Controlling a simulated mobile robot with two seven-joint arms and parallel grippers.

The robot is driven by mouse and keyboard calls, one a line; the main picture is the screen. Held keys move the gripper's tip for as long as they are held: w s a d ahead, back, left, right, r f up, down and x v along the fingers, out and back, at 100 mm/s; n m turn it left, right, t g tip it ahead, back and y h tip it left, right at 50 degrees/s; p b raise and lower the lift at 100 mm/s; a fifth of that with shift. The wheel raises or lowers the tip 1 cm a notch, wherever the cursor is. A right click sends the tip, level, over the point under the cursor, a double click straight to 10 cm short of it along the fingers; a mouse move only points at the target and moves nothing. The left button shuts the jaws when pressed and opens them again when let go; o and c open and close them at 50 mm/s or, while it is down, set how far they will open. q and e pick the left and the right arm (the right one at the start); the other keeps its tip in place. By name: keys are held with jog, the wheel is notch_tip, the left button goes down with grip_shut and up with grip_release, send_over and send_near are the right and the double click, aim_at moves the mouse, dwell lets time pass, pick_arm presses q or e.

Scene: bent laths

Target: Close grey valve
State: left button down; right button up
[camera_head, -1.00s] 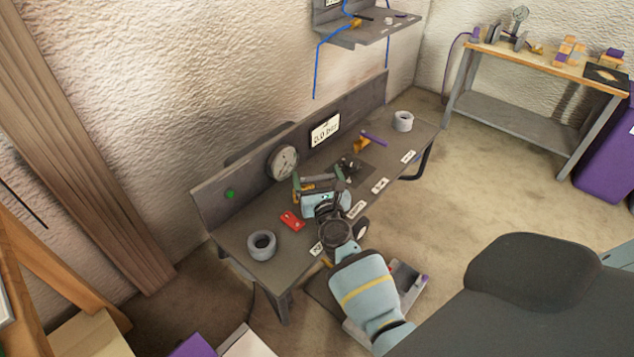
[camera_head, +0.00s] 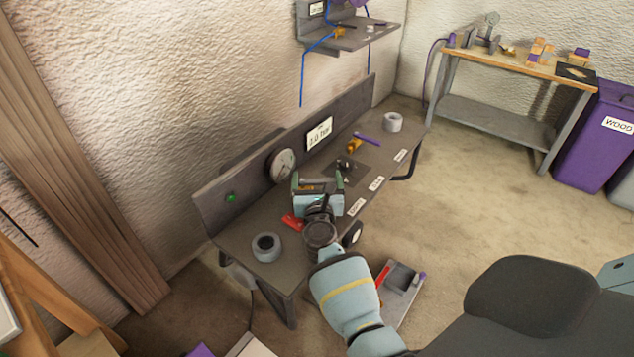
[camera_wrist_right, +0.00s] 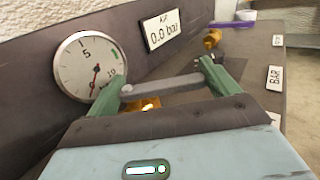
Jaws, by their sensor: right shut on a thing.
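My right gripper (camera_head: 318,182) is over the grey bench, in front of the round dial gauge (camera_head: 283,163). In the right wrist view, the green fingers of my right gripper (camera_wrist_right: 166,84) are shut on the grey valve's bar-shaped handle (camera_wrist_right: 163,88), which spans between them. A brass-coloured body (camera_wrist_right: 148,104) shows just below the handle, mostly hidden by my gripper. The gauge (camera_wrist_right: 88,68) stands behind, with a red needle pointing low. The display (camera_wrist_right: 172,30) appears to read 0.0 bar. My left gripper is not in view.
A brass valve with a purple handle (camera_head: 367,138) is farther right on the bench. A red piece (camera_head: 291,222) lies beside my right gripper. A workbench (camera_head: 530,62) and purple bin (camera_head: 596,140) stand at right.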

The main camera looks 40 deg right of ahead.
jog(key=shift+a, duration=0.1)
dwell(0.4)
jog(key=o, duration=1.2)
jog(key=shift+s, duration=0.1)
